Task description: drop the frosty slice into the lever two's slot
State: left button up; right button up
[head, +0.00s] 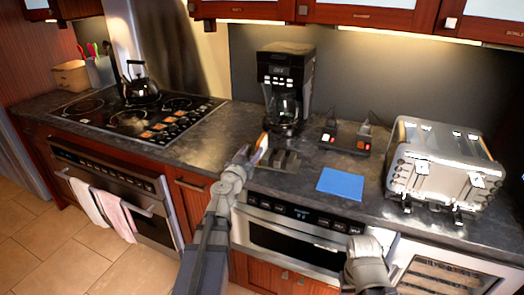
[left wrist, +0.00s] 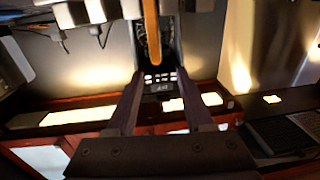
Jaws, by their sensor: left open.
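The silver toaster (head: 436,165) stands on the counter at the right, with slots on top and levers on its front; I cannot tell which is lever two. A thin orange-brown slice with a pale face (head: 263,143) stands edge-up by the dark rack (head: 285,160); whether it is frosty is unclear. My left gripper (head: 246,155) is open beside the slice. In the left wrist view the slice (left wrist: 152,30) shows edge-on beyond the open fingers (left wrist: 160,82). My right gripper (head: 365,250) is at the bottom right; its fingers are not clear.
The coffee maker (head: 284,85) stands behind the rack. A blue cloth or mat (head: 341,184) lies between rack and toaster. A small dark device with red lights (head: 345,136) sits behind it. A stove with a kettle (head: 141,85) is at the left. Cabinets hang above.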

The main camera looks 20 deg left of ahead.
aim_at(258, 142)
pick_arm(q)
jog(key=shift+w+a, duration=0.1)
jog(key=shift+w, duration=3.8)
jog(key=shift+c, duration=0.4)
grip_shut()
